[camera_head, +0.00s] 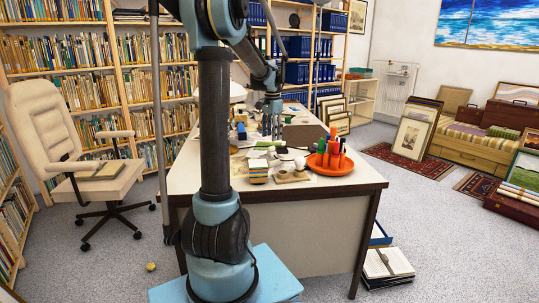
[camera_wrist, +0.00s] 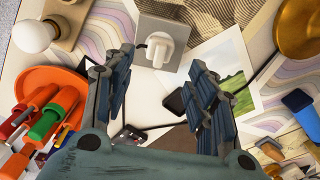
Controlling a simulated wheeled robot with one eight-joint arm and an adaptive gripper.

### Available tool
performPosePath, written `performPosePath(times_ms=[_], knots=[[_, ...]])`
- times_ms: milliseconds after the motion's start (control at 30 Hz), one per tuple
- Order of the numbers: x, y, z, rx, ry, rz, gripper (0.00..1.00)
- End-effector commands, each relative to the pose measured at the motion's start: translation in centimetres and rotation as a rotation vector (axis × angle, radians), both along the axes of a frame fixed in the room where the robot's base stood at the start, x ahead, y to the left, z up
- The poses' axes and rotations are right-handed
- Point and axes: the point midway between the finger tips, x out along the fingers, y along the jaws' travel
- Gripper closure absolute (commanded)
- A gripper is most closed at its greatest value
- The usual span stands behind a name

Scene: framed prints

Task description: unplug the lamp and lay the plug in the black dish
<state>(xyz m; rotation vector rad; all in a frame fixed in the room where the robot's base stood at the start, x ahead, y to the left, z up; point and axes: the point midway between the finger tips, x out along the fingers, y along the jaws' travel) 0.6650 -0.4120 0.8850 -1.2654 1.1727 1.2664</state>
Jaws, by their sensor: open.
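A white plug (camera_wrist: 160,47) sits in a grey socket plate (camera_wrist: 177,18) at the top middle of the wrist view. My gripper (camera_wrist: 162,64) is open, its two fingers spread to either side below the plug, with nothing between them. In the head view my gripper (camera_head: 272,128) hangs over the desk, and the plug cannot be made out there. A brass round piece (camera_wrist: 300,28), perhaps the lamp's base, shows at the upper right with a dark cord near it. A white bulb (camera_wrist: 36,36) on a wooden block is at the upper left. I cannot identify the black dish.
The desk (camera_head: 300,190) is cluttered. An orange tray (camera_head: 330,167) of tools stands at its right front; it is left of my fingers in the wrist view (camera_wrist: 22,88). A landscape photo (camera_wrist: 228,72) and a small black object (camera_wrist: 175,102) lie near the right finger.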

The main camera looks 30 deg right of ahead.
Motion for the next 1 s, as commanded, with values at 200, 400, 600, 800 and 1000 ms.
performPosePath(times_ms=[200,400,600,800,1000], knots=[[0.0,0.0,-2.4,0.0,0.0,0.0,0.48],[0.0,0.0,-4.8,0.0,0.0,0.001,0.48],[0.0,0.0,-6.9,0.0,0.0,0.001,0.48],[0.0,0.0,-8.0,0.0,0.0,0.001,0.48],[0.0,0.0,-8.3,0.0,0.0,0.001,0.48]])
